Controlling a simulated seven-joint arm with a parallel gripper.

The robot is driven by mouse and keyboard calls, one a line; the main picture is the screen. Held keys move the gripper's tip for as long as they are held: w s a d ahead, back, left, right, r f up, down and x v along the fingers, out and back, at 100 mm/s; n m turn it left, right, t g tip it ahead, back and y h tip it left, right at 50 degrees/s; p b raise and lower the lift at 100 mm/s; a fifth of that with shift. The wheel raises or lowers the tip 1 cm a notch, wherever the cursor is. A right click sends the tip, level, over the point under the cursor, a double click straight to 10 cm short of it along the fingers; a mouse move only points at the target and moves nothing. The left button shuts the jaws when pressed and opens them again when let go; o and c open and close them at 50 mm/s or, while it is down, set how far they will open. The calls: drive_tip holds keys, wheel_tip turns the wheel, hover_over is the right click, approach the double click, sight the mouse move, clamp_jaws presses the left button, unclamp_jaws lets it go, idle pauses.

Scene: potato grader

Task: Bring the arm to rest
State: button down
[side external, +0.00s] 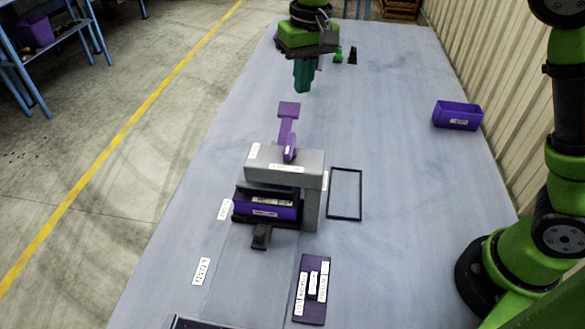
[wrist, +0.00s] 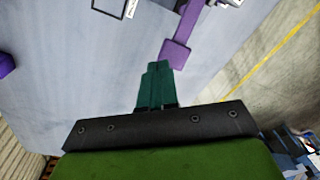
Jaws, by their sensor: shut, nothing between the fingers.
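My gripper (side external: 303,78) hangs above the far part of the table (side external: 400,200) in the side view, pointing down. Its teal fingers are shut together with nothing between them. In the wrist view my gripper (wrist: 157,66) shows above the table surface, its tips close in the picture to a purple paddle-shaped handle (wrist: 178,52). In the side view the purple handle (side external: 288,112) rises from the back of a grey grader block (side external: 268,162), apart from my gripper. A purple tray (side external: 266,208) sits in the opening under the block.
A purple bin (side external: 457,115) stands at the right edge. A black rectangular frame (side external: 345,194) lies right of the grader. A purple labelled board (side external: 311,290) lies in front. Small green and black items (side external: 338,55) stand at the back. The table's right middle is clear.

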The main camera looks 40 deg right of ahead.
drive_tip(key=s+d+m+t, duration=0.1)
drive_tip(key=s+d+t, duration=0.2)
drive_tip(key=s, duration=0.7)
drive_tip(key=s+d+r+m+t+y, duration=0.1)
drive_tip(key=s+d+t, duration=0.2)
drive_tip(key=s+d, duration=0.4)
drive_tip(key=s, duration=0.4)
drive_tip(key=shift+s+y, duration=0.25)
drive_tip(key=shift+y, duration=0.05)
